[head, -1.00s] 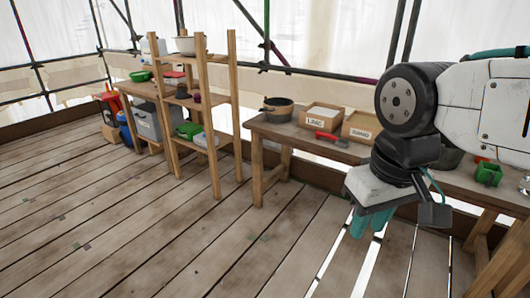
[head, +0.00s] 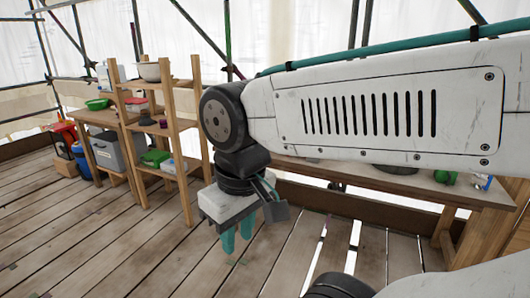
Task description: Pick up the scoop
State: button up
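I cannot make out a scoop for certain in the head view now. My raised white arm covers most of the workbench (head: 455,195), including the place where a red-handled tool lay by the boxes earlier. A small green object (head: 445,177) shows on the right part of the bench, too small to identify. My gripper (head: 237,240) hangs down over the plank floor, left of the bench. Its two teal fingers stand slightly apart with nothing visible between them.
A wooden shelf rack (head: 166,110) stands left of my gripper, holding a white bowl (head: 154,71) on top and a green container (head: 154,158) lower down. Behind it are a table with a green bowl (head: 97,104) and a grey bin (head: 108,152). The floor (head: 90,235) in front is clear.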

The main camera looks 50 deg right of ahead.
aim_at(310, 160)
jog(key=u, duration=0.15)
jog(key=i, duration=1.75)
jog(key=z, duration=0.55)
jog(key=i, duration=0.9)
jog(key=z, duration=1.5)
jog(key=i, duration=0.8)
jog(key=z, duration=0.6)
